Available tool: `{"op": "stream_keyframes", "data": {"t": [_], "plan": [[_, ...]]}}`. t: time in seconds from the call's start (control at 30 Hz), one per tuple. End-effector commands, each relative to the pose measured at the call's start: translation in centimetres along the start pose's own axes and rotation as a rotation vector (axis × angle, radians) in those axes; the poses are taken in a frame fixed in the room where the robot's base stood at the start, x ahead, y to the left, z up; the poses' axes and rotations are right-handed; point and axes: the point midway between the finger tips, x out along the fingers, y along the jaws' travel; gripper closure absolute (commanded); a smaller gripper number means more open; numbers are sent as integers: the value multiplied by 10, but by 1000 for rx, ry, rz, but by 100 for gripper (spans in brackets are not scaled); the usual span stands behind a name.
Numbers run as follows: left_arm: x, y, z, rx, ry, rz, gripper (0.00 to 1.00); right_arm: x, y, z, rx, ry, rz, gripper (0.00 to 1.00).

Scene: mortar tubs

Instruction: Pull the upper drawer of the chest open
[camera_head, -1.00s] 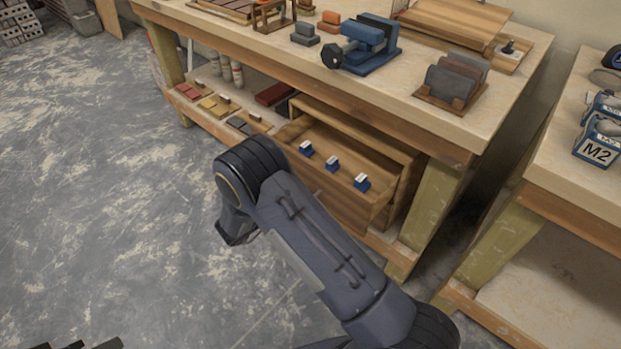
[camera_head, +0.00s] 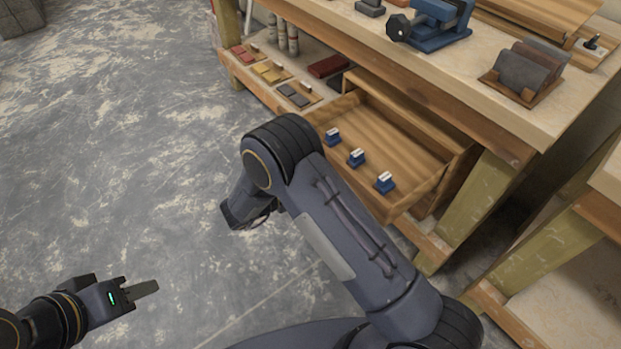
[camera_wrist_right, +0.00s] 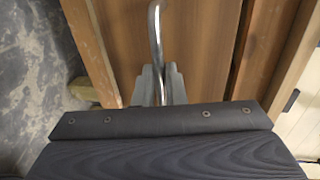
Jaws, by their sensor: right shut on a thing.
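The wooden chest (camera_head: 462,152) stands on the shelf under the workbench. Its upper drawer (camera_head: 405,143) is pulled out, with three small blue items with white tops (camera_head: 357,157) inside near the front. In the right wrist view, my right gripper (camera_wrist_right: 160,80) is shut on the curved metal handle (camera_wrist_right: 155,30) in front of the brown drawer front (camera_wrist_right: 190,45). In the head view my right arm hides the handle and the gripper's fingers. My left gripper (camera_head: 143,289) is over the floor at lower left, away from the chest; the gap between its fingers cannot be made out.
The bench top (camera_head: 420,75) holds a blue vise (camera_head: 440,25) and a rack of grey and brown slabs (camera_head: 525,72). Left of the chest, the shelf holds colored blocks (camera_head: 272,72). Another table (camera_head: 560,265) stands at right.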

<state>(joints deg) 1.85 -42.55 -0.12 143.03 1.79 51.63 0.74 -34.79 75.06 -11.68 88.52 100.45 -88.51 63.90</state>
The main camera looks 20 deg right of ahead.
Motion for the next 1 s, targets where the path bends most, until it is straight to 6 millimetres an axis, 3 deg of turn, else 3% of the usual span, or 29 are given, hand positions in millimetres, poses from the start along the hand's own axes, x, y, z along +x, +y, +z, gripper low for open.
{"op": "stream_keyframes", "data": {"t": [0.03,0.2,0.53,1.0], "plan": [[0,0,0,0,0,0,64,0,0,0,0,1,1,88],[0,0,0,0,0,0,64,0,0,0,0,0,1,68],[-1,0,0,0,0,0,64,-4,0,0,0,-2,1,68],[-9,4,-5,0,0,0,64,-72,0,0,0,-2,1,68]]}}
